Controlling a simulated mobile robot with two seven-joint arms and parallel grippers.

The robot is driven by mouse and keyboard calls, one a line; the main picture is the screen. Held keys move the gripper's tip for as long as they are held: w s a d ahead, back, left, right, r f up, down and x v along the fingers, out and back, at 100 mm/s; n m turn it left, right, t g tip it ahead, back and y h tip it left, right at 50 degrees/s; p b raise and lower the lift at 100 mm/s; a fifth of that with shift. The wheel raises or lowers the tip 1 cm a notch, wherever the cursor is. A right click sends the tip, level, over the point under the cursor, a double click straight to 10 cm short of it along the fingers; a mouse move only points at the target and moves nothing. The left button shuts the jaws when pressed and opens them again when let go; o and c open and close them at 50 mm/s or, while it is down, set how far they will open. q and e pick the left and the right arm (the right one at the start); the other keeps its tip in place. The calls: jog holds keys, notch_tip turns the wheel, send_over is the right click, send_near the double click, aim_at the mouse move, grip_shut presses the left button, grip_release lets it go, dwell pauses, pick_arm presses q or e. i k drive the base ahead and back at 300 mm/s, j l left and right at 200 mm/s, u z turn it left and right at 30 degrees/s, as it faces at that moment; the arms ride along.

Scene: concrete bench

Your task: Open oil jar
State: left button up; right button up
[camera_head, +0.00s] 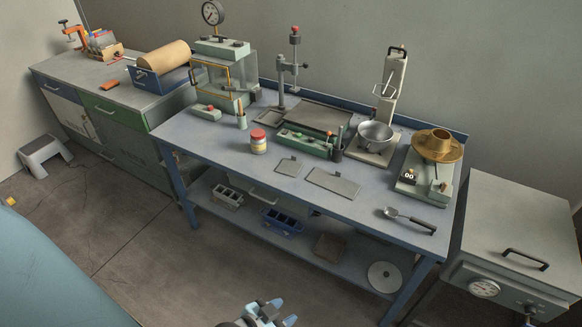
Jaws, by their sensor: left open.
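The oil jar (258,146) is a small jar with a red lid (258,134) and a pale, yellowish body. It stands upright on the blue bench (232,160), left of the middle. The lid sits on top of the jar. My left gripper (284,311) shows at the bottom edge of the view, with its light blue fingertips apart and nothing between them. It is low in front of the bench, well away from the jar. My right gripper is not in view.
A green tray (305,143) and flat grey plates (333,184) lie right of the jar. A glass-fronted press (222,75) stands behind it. A metal bowl (375,134), a brass-topped device (437,145) and a scoop (410,219) are further right. Bench space before the jar is clear.

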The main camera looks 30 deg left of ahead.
aim_at(258, 147)
jog(key=u, duration=1.3)
jog(key=i+j+z, duration=0.2)
jog(key=i+j, duration=0.4)
